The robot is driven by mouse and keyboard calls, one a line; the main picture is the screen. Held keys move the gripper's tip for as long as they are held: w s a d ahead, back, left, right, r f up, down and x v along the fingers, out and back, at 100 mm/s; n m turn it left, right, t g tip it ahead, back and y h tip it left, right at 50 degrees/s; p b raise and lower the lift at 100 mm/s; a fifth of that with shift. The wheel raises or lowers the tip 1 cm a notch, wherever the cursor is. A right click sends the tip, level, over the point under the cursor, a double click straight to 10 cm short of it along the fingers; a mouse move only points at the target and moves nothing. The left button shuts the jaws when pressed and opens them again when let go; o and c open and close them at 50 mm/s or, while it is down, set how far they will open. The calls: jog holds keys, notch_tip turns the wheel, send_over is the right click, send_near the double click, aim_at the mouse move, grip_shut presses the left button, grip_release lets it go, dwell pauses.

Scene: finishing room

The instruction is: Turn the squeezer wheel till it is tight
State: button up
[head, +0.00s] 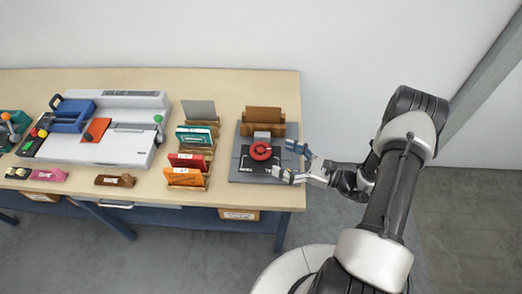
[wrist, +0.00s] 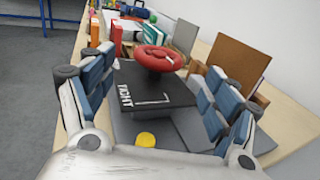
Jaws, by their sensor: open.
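The squeezer wheel is a red ring-like knob (head: 261,151) on top of a black plate at the right end of the table. In the wrist view the wheel (wrist: 158,57) stands above the black plate (wrist: 155,90), which has white lettering and a white corner mark. My gripper (head: 293,161) is open at the right side of the squeezer. In the wrist view its two blue-padded fingers are spread left and right, with the wheel beyond and between them. The wheel appears apart from both fingers.
A brown board (head: 263,121) stands upright behind the wheel. Holders with orange, red, teal and grey cards (head: 187,177) stand left of the squeezer. A yellow knob (wrist: 146,139) sits low in front of the plate. A white and blue machine (head: 105,125) fills the table's left part.

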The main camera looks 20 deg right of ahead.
aim_at(261, 149)
jog(key=x, duration=0.8)
jog(key=shift+w+a+b, duration=0.15)
jog(key=shift+a+b, duration=0.1)
jog(key=shift+b, duration=0.1)
jog(key=shift+c, duration=0.6)
